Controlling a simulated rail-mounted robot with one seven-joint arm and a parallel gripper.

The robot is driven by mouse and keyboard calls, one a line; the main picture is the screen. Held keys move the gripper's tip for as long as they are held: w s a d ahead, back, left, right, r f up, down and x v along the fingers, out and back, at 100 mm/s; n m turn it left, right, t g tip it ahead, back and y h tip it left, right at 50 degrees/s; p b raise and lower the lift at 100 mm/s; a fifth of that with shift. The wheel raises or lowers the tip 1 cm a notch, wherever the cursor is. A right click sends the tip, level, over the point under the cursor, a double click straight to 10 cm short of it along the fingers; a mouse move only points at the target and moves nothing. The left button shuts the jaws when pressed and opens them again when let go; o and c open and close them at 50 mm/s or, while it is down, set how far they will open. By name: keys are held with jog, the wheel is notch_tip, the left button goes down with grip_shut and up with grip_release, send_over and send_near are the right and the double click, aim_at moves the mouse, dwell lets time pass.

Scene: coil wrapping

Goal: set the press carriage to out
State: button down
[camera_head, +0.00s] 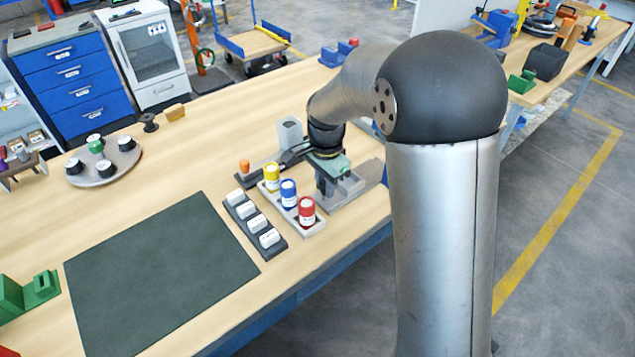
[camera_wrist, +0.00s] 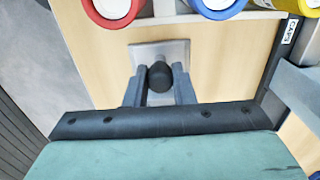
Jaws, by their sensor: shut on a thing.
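My gripper (camera_wrist: 160,84) is shut on a round black knob (camera_wrist: 160,74) in the wrist view, one finger on each side. A square light grey plate (camera_wrist: 146,50) lies just beyond the knob on the wood. In the head view my gripper reaches down over a low grey fixture (camera_head: 352,190) near the table's right edge, which seems to be the press. My arm and gripper hide most of it, so I cannot tell the carriage's position along it.
A light tray holds yellow (camera_head: 272,178), blue (camera_head: 289,193) and red (camera_head: 307,211) capped spools close by. A dark rack with several white pieces (camera_head: 257,223) stands beside it. A grey block (camera_head: 289,132) stands behind. The dark mat (camera_head: 160,270) is clear.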

jog(key=shift+s+a, duration=0.15)
jog(key=shift+a, duration=0.05)
jog(key=c, duration=1.2)
grip_release()
jog(key=shift+r, duration=0.25)
notch_tip(320, 180, up, 17)
jog(key=shift+b, duration=0.4)
jog(key=s+d+f+n, duration=0.3)
jog(key=s+f, duration=0.1)
jog(key=s, duration=0.4)
jog(key=s+d+f+n, duration=0.3)
jog(key=s+f+n, duration=0.1)
jog(key=s, duration=0.5)
jog(key=s+d+f+n, duration=0.4)
jog(key=s, duration=0.4)
jog(key=shift+s, duration=0.15)
